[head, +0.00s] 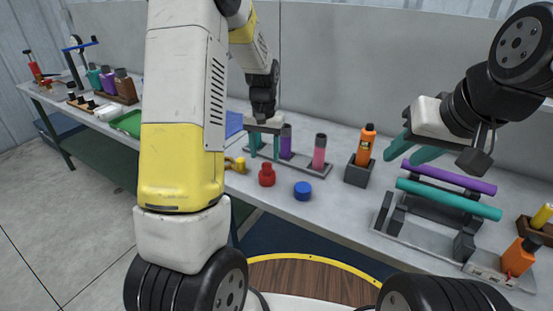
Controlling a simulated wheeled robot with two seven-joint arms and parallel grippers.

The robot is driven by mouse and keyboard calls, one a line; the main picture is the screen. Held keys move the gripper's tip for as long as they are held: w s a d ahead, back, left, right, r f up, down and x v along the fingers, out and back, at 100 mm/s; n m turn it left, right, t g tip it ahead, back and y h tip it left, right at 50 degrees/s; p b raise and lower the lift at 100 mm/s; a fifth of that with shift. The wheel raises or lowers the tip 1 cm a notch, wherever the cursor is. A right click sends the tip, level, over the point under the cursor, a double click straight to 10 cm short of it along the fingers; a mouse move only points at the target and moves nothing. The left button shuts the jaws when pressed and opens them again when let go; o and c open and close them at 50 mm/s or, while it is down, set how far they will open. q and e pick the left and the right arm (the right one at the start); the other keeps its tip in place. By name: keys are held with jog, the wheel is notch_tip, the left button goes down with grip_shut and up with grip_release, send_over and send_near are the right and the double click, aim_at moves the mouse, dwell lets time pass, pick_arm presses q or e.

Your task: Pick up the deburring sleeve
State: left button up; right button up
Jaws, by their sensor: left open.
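A grey rack (316,173) on the bench holds upright sleeve-like pieces, a purple one (286,143) and a pink one (319,154), both with dark upper parts. I cannot tell by sight which is the deburring sleeve. My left gripper (264,151) points down over the rack's left end, left of the purple piece. Its teal fingers are apart; whether anything stands between them is unclear. My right gripper (398,158) is open and empty, above the bench between an orange bottle and the tube stand.
A red piece (267,175) and a blue cap (303,190) lie in front of the rack. The orange bottle (366,146) stands in a dark holder. Purple (449,176) and teal (449,199) tubes rest on a stand at right. A green tray (127,123) lies at left.

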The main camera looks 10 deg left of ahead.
aim_at(267, 164)
pick_arm(q)
jog(key=f, duration=0.5)
jog(key=shift+d, duration=0.25)
grip_shut()
